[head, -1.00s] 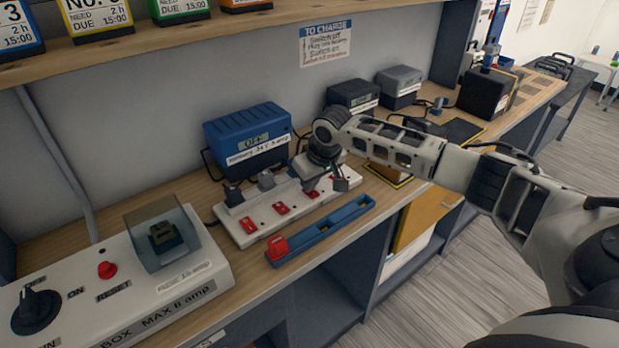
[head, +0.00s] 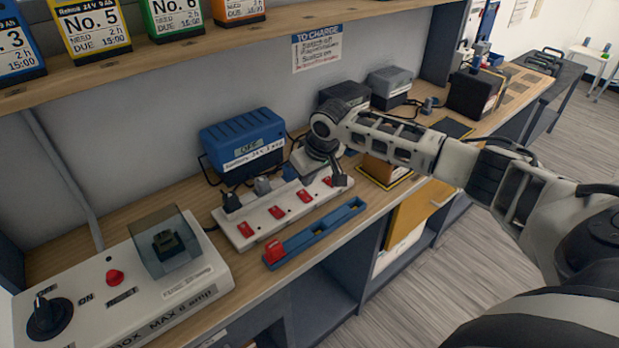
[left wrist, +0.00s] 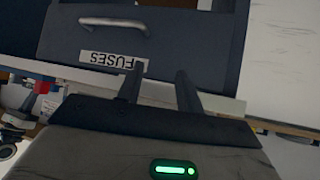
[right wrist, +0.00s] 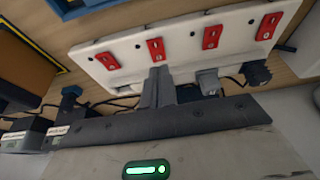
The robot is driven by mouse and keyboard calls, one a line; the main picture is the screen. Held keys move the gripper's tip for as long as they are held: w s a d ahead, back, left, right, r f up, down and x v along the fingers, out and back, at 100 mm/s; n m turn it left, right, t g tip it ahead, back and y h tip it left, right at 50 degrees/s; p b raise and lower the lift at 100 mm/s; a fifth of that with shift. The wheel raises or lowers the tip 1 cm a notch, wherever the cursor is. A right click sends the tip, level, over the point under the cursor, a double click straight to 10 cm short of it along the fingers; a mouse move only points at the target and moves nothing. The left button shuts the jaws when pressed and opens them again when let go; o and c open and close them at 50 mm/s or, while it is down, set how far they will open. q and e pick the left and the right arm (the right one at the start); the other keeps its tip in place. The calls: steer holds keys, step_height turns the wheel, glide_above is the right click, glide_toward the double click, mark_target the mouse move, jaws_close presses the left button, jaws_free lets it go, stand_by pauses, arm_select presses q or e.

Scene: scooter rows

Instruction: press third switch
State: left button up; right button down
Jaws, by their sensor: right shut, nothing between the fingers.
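The white power strip (head: 262,240) lies on the bench with a row of red switches. Counting from the left in the head view are the first switch (head: 245,229), second switch (head: 276,212), third switch (head: 304,196) and fourth switch (head: 328,181). My right gripper (head: 338,182) is shut and empty, above the strip's right end. In the right wrist view the strip appears reversed, and the closed fingertips (right wrist: 158,72) are in line with the third switch (right wrist: 156,49); contact cannot be told. My left gripper (left wrist: 158,80) is open and empty, facing a drawer labelled FUSES (left wrist: 115,60).
A blue charger (head: 245,145) reading OFF stands behind the strip. A blue rail (head: 318,232) with a red piece lies in front. A grey switch box (head: 130,300) is at left. Plugs, including a black plug (right wrist: 257,72), stand along the strip's back.

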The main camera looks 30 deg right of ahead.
arm_select(q)
steer(key=shift+d+f+b, duration=0.1)
steer(key=shift+f+b, duration=0.1)
steer(key=shift+b, duration=0.2)
arm_select(e)
steer(key=v, duration=0.9)
steer(key=shift+s+r, duration=0.2)
arm_select(q)
steer(key=shift+f, duration=0.1)
steer(key=f+b, duration=0.1)
steer(key=b, duration=0.3)
steer(key=d+f+b, duration=0.1)
steer(key=b, duration=0.1)
steer(key=shift+w+f+h, duration=0.3)
arm_select(e)
steer(key=shift+w+d+r, duration=0.15)
steer(key=shift+w, duration=0.6)
